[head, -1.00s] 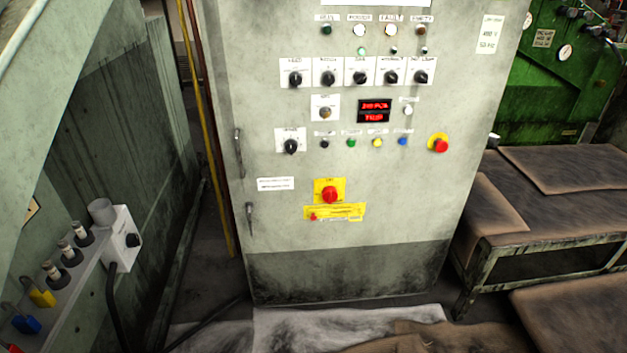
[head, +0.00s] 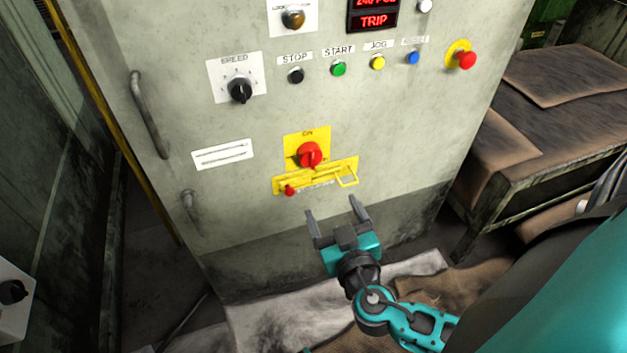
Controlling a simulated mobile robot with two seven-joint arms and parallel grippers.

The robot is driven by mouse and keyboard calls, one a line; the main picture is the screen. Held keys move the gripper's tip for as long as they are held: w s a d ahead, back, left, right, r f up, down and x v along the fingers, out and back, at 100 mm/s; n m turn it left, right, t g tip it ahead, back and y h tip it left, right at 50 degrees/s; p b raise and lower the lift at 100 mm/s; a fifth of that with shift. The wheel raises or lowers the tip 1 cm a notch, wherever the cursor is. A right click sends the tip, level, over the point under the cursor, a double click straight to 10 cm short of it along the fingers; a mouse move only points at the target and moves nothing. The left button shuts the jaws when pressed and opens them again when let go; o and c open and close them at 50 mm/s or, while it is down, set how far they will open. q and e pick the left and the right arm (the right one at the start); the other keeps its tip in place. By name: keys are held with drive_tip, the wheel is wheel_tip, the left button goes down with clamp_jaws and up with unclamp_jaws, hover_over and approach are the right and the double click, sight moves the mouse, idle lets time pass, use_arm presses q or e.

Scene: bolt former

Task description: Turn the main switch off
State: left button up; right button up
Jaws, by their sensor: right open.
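The main switch (head: 310,155) is a red rotary knob on a yellow plate, low on the grey cabinet door. The plate reads ON above the knob, and the knob's grip looks close to upright. Just below it is a yellow bar (head: 325,176) with a small red knob (head: 289,190) at its left end and a yellow loop at its right. My right gripper (head: 335,217) is open and empty, below the switch and in front of the cabinet, its two fingers pointing up toward the yellow bar. It looks apart from the switch. My left gripper is not in view.
The cabinet (head: 400,120) carries a speed knob (head: 240,90), several push buttons, a red emergency button (head: 466,60) and a display (head: 373,17) reading TRIP. Door handles (head: 150,115) stand out at left. A bench (head: 520,165) is at right.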

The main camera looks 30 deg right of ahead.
sight(313, 162)
drive_tip(key=shift+t, duration=0.6)
drive_tip(key=x, duration=0.8)
drive_tip(key=r+p+x, duration=0.1)
drive_tip(key=x, duration=0.3)
drive_tip(key=shift+w, duration=0.25)
drive_tip(key=shift+w+d, duration=0.15)
drive_tip(key=shift+w, duration=0.25)
drive_tip(key=c, duration=1)
drive_tip(key=shift+c, duration=0.2)
drive_tip(key=shift+f, duration=0.1)
